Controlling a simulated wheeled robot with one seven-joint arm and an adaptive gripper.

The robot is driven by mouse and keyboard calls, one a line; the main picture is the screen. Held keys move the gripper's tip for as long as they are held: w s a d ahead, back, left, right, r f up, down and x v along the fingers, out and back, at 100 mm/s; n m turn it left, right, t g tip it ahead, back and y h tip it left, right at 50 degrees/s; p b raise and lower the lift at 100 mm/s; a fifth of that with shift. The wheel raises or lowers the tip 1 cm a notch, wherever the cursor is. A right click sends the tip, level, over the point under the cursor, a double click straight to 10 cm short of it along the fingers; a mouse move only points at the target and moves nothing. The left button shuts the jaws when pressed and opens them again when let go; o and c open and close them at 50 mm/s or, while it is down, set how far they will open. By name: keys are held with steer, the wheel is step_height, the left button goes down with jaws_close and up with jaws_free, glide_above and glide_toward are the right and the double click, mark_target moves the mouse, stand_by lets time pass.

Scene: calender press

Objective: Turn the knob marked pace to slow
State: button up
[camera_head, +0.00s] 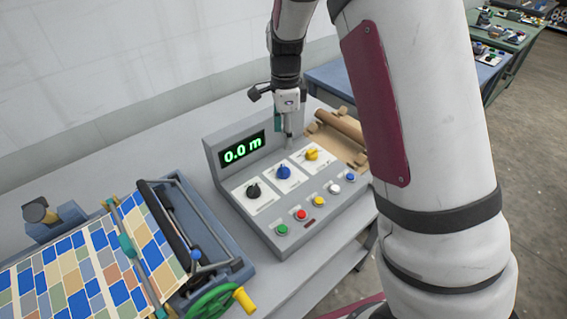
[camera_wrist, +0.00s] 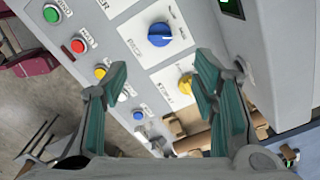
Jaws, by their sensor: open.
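The grey control panel (camera_head: 240,195) carries three knobs, each on a white plate: a black knob (camera_head: 254,191), a blue knob (camera_head: 284,172) and a yellow knob (camera_head: 312,154).
The panel's display (camera_head: 243,147) reads 0.0 m. A row of coloured push buttons (camera_head: 319,201) runs along the panel's front. A press with patterned sheet (camera_head: 90,265) and a green handwheel (camera_head: 212,302) stands left. A brown roll (camera_head: 340,125) lies behind the panel, to the right.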

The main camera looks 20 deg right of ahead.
mark_target(285, 168)
step_height(285, 168, down, 13)
steer(key=b, duration=0.3)
steer(key=shift+r+b, duration=0.15)
steer(key=shift+b, duration=0.25)
steer(key=c, duration=1.2)
